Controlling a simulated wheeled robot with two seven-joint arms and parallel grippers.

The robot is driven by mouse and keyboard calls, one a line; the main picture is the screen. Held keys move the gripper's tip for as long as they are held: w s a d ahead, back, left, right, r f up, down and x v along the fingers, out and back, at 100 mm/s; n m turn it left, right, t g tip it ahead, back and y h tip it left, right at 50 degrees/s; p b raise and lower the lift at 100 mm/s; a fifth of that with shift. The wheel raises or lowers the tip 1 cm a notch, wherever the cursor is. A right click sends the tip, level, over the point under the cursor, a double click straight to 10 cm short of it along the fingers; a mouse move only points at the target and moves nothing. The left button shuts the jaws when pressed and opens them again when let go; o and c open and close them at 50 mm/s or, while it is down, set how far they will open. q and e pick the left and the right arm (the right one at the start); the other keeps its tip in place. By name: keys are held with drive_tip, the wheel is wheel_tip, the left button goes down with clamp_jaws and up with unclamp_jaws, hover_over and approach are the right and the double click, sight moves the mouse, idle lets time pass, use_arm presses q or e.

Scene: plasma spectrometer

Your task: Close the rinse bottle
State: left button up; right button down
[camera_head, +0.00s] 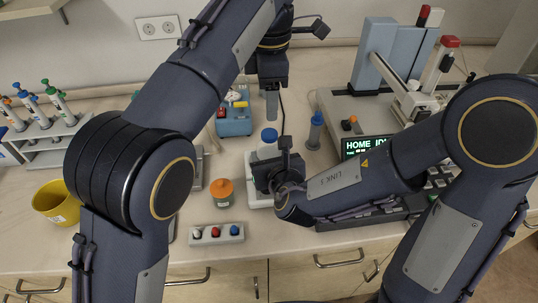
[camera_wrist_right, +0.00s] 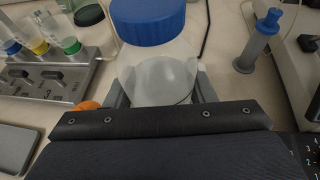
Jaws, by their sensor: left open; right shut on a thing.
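The rinse bottle (camera_wrist_right: 158,75) is a clear, rounded bottle with a blue cap (camera_wrist_right: 148,20) sitting on its top; I cannot tell whether the cap is tight. In the head view the blue cap (camera_head: 269,135) shows above the pale bottle (camera_head: 267,151), whose lower part is hidden by my right gripper. My right gripper (camera_wrist_right: 163,92) is shut on the bottle, with one finger on each side of its body. My left gripper (camera_head: 271,104) points down above and slightly behind the cap, apart from it, and is open and empty.
An orange-lidded jar (camera_head: 222,190) and a block with colored caps (camera_head: 216,233) stand left and in front. A blue device (camera_head: 234,120) stands behind left. The spectrometer with its screen (camera_head: 366,146) is at right, near a blue-grey plunger item (camera_head: 315,131). A yellow cup (camera_head: 55,202) is far left.

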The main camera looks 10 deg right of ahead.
sight(269, 133)
use_arm(q)
drive_tip(key=shift+f, duration=4.05)
